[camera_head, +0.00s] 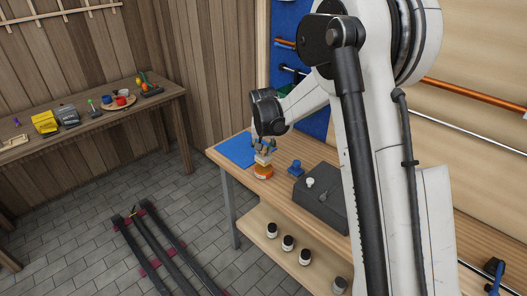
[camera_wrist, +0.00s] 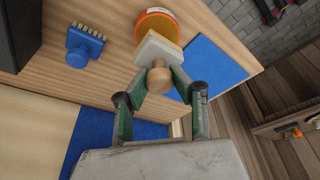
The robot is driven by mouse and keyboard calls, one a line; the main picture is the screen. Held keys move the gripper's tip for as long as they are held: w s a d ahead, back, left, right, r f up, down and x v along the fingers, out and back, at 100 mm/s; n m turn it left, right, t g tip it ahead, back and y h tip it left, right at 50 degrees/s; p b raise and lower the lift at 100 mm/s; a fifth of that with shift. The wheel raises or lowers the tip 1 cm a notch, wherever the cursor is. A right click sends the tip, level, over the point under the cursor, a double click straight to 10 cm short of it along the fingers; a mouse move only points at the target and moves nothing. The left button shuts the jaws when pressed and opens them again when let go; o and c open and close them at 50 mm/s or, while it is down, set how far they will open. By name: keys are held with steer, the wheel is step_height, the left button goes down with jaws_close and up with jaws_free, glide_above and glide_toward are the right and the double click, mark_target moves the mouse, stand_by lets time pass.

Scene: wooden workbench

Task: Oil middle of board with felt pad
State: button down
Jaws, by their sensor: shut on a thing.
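My gripper (camera_head: 263,146) is shut on the wooden knob (camera_wrist: 158,79) of a cream felt pad (camera_wrist: 160,49), with one finger at each side of the knob. The pad also shows in the head view (camera_head: 263,158). An orange round tin (camera_head: 263,172) stands on the bench under the pad. In the wrist view the pad covers part of the tin (camera_wrist: 155,20). I cannot tell whether pad and tin touch. No separate board can be told apart from the wooden bench top (camera_wrist: 118,80).
A blue sheet (camera_head: 236,149) lies at the bench's left end. A blue brush (camera_wrist: 84,46) and a dark box (camera_head: 325,208) stand right of the tin in the head view. Several small bottles (camera_head: 288,243) stand on the lower shelf. A blue tool panel (camera_head: 287,22) rises behind.

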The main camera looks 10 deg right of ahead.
steer(key=shift+r+p, duration=0.65)
steer(key=shift+r, duration=1.1)
